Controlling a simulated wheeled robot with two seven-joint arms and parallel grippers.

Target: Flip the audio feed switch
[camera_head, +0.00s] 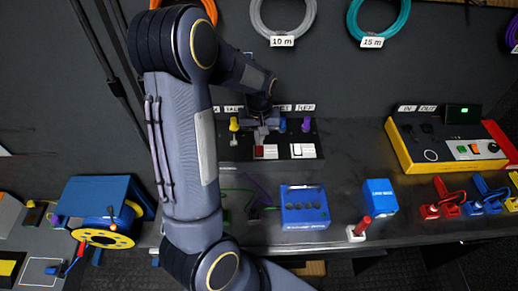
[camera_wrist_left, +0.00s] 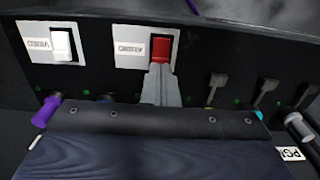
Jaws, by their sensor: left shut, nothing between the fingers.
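The audio switch is a red rocker (camera_wrist_left: 160,48) on a white plate labelled AUDIO in the left wrist view, where the label is upside down. It also shows small in the head view (camera_head: 259,152). My left gripper (camera_wrist_left: 159,70) is shut and empty, its fingertips over the near edge of the red rocker. I cannot tell whether they touch it. In the head view the same gripper (camera_head: 261,138) is above the dark switch panel, partly hidden by its wrist. A white rocker (camera_wrist_left: 62,44) on a VIDEO plate sits beside the red one. My right gripper is not in view.
Several small levers (camera_wrist_left: 218,84) and coloured knobs stand on the panel close to my gripper. A yellow box (camera_head: 404,151) is at the right, with a blue box (camera_head: 305,207) and a blue reel (camera_head: 94,201) in front. Coiled cables hang on the back wall.

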